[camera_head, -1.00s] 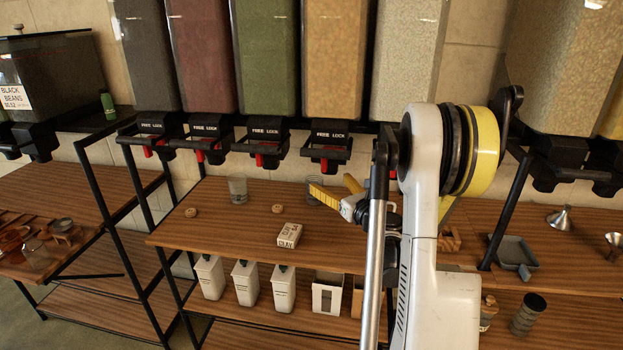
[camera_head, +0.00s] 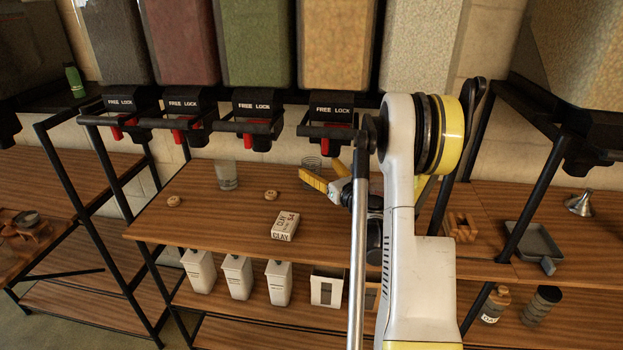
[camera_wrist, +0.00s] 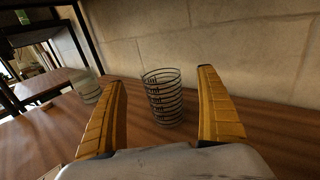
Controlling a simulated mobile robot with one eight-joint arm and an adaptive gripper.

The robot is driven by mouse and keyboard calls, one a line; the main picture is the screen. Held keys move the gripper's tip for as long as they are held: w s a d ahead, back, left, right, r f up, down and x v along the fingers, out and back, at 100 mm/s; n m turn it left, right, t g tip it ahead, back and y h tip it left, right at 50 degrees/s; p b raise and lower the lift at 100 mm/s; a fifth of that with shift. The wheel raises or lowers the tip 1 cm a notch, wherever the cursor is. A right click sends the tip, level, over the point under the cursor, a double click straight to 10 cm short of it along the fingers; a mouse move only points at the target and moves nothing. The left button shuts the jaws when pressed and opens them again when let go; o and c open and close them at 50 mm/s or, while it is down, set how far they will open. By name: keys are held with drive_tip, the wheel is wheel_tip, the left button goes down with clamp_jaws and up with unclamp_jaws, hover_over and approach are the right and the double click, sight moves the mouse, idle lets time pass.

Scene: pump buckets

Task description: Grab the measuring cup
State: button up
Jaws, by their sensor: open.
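The measuring cup (camera_wrist: 165,104) is a clear glass with dark printed rings. It stands upright on the wooden shelf, between and beyond the fingertips in the wrist view. In the head view the cup (camera_head: 311,163) is partly hidden behind my fingers. My gripper (camera_head: 317,167) is open, with yellow fingers low over the shelf and pointing toward the cup. In the wrist view my gripper (camera_wrist: 162,78) holds nothing, and its fingers lie either side of the cup's line. I cannot tell whether they reach around it.
A plain glass (camera_head: 226,176) stands left of the cup; it also shows in the wrist view (camera_wrist: 86,90). A clay box (camera_head: 286,226) and two small round pieces lie nearer the front. The wall (camera_wrist: 230,50) is close behind.

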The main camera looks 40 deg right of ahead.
sight(307, 157)
drive_tip(key=w, duration=0.2)
drive_tip(key=w+d+b, duration=0.1)
drive_tip(key=w, duration=0.1)
drive_tip(key=shift+w, duration=0.5)
drive_tip(key=c, duration=1.1)
